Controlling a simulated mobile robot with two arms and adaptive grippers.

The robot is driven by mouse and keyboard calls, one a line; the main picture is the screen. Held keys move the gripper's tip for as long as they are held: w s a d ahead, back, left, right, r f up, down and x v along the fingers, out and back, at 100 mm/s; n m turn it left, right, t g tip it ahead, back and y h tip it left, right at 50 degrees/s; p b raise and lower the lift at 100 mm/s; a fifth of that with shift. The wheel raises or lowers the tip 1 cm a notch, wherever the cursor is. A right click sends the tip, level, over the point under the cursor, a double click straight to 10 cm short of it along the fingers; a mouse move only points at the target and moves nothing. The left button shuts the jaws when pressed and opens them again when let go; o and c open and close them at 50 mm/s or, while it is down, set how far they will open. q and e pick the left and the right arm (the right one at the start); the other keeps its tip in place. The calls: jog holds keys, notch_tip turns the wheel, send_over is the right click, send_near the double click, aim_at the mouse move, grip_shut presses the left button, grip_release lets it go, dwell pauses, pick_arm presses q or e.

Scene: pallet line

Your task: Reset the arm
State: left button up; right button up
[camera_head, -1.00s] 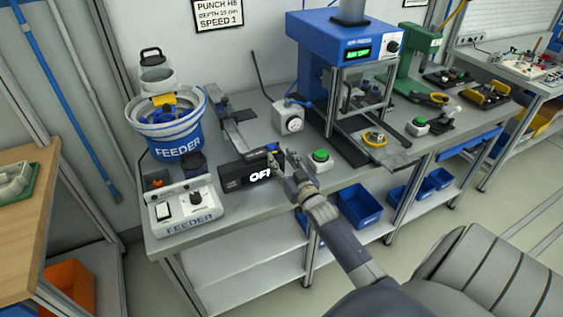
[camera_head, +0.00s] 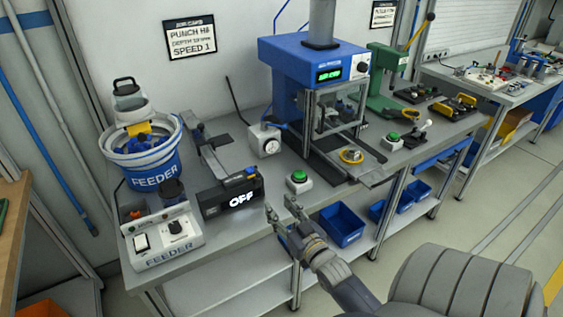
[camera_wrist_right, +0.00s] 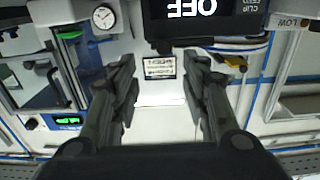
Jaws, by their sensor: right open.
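My right gripper (camera_head: 280,214) is open and empty in the head view, in front of the grey workbench's front edge. The wrist view shows its two dark fingers (camera_wrist_right: 161,85) apart with nothing between them. My right arm comes in from the bottom of the head view. A black display box (camera_head: 231,197) reading "OFF" stands on the bench just left of and behind the gripper; it also shows in the right wrist view (camera_wrist_right: 200,22). A green push button (camera_head: 299,177) sits behind the gripper. My left gripper is not in view.
The blue press (camera_head: 310,70) stands at the bench's back. The blue feeder bowl (camera_head: 152,175) and feeder control box (camera_head: 162,240) are at the left. Blue bins (camera_head: 341,225) sit on the lower shelf. The floor at right is free.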

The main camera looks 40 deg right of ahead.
dwell(0.6)
jog(key=s+a+f+n+g+y, duration=0.1)
jog(key=s+a+f+g, duration=0.35)
jog(key=f, duration=1.05)
jog(key=s+a+f+g+y, duration=0.25)
jog(key=s+a+f, duration=0.25)
jog(key=f, duration=1)
jog(key=s+a+f+n+g, duration=0.1)
jog(key=s+a+f+g, duration=0.2)
jog(key=s+f, duration=0.3)
jog(key=s+a+f+n+g, duration=0.1)
jog(key=s+a+f+g, duration=0.2)
jog(key=s+f, duration=0.4)
jog(key=s+a+f+n+g, duration=0.2)
jog(key=s+f, duration=0.5)
jog(key=s, duration=1)
jog(key=shift+a+g+y, duration=0.45)
jog(key=shift+a+g, duration=0.25)
jog(key=shift+a, duration=0.3)
